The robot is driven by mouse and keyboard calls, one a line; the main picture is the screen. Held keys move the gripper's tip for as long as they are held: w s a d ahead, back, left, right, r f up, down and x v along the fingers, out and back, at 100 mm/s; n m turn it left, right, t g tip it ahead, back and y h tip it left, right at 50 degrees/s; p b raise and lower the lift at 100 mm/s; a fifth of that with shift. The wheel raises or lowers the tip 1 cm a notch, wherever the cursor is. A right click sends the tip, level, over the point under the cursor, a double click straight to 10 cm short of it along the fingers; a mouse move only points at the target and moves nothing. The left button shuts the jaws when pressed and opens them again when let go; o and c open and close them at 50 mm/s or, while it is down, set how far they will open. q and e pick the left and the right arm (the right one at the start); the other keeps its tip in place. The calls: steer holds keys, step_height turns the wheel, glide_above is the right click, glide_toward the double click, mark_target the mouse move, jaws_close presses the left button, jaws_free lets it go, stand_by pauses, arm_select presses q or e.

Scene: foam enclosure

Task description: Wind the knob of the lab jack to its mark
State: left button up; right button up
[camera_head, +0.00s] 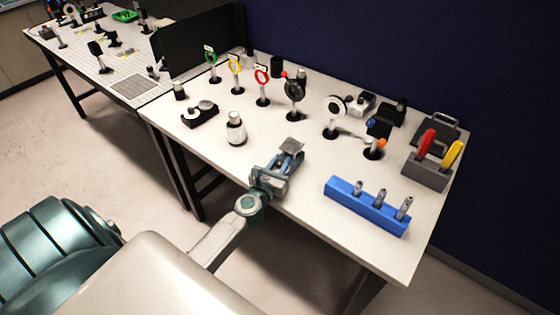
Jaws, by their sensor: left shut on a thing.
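The lab jack (291,147) is near the front edge of the white table, with its small grey top plate showing. My left gripper (274,175) reaches it from the front, over the table edge, and is shut at the jack's near side. The jack's knob is hidden by the gripper fingers, so its mark cannot be seen. My right gripper is not in view.
A blue rack (366,206) with several metal posts stands to the right of the jack. A white bottle (236,130) stands to the left. Several post-mounted optics stand behind, and a grey holder (427,171) with red and yellow handles is at far right.

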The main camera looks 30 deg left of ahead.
arm_select(q)
steer(key=n+g+y, duration=0.1)
steer(key=n+y, duration=0.2)
steer(key=y, duration=0.1)
steer(key=shift+b, duration=0.3)
steer(key=n+y, duration=0.1)
steer(key=g+y+b, duration=0.1)
steer(key=y, duration=0.1)
steer(key=shift+f+n+g, duration=0.15)
steer(key=shift+n+g, duration=0.15)
steer(key=shift+n, duration=0.1)
steer(key=n+g+y+b, duration=0.6)
steer(key=b, duration=0.2)
steer(key=shift+f+g+b, duration=0.1)
steer(key=shift+g+b, duration=0.25)
steer(key=shift+g, duration=0.05)
steer(key=shift+r+n+g+y+b, duration=0.2)
steer(key=shift+n+g+y+b, duration=0.35)
steer(key=shift+g+b, duration=0.3)
steer(key=o, duration=0.9)
steer(key=shift+o, duration=0.2)
